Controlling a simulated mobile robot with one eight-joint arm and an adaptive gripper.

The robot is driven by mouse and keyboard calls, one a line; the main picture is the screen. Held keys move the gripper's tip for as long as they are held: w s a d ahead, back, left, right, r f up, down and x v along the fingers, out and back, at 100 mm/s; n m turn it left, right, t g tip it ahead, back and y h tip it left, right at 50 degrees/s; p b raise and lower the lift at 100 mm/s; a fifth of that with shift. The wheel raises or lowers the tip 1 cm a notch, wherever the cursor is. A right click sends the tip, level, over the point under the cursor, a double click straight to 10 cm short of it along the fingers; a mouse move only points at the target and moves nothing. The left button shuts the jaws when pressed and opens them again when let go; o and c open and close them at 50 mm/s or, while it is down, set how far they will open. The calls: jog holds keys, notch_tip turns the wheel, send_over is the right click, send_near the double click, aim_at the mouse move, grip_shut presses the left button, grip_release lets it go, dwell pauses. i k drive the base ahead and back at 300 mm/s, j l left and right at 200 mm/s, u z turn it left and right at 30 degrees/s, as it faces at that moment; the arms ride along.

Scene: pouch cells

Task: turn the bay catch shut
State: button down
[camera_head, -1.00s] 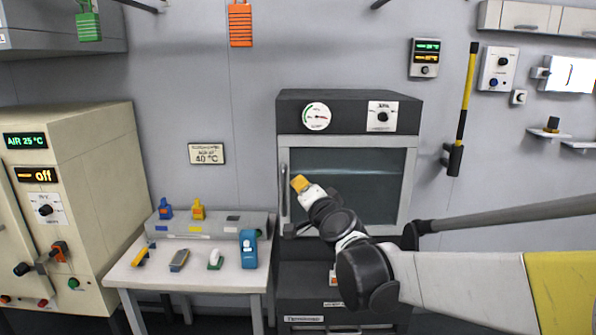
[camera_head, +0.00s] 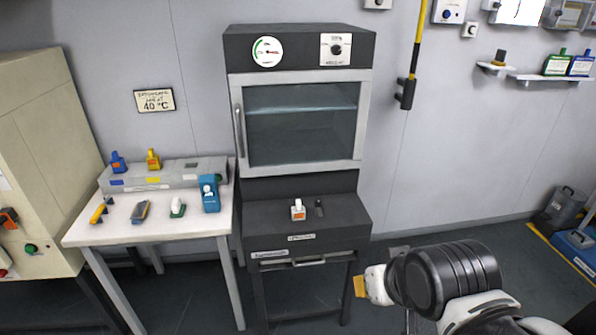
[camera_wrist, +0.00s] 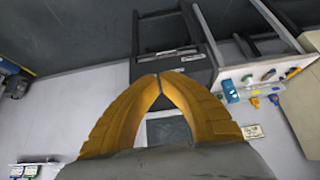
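My gripper (camera_head: 359,286) is low at the right in the head view, right of the black stand and apart from it. In the wrist view its yellow fingers (camera_wrist: 160,79) meet at the tips with nothing held. The grey-framed oven (camera_head: 302,125) has its glass door closed, with an upright handle (camera_head: 240,132) on its left side. Below it, the black stand (camera_head: 345,216) has a labelled front with a bar handle (camera_head: 309,262). A white-and-orange piece (camera_head: 298,210) and a small dark piece (camera_head: 319,208) sit on its ledge. I cannot tell which part is the bay catch.
A white table (camera_head: 150,227) with several small tools and a blue device (camera_head: 209,193) stands left of the oven. A beige cabinet (camera_head: 45,150) is at the far left. A yellow-black pole (camera_head: 415,50) hangs on the wall.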

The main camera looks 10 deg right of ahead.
aim_at(318, 204)
jog(key=i+l, duration=0.1)
jog(key=i, duration=1)
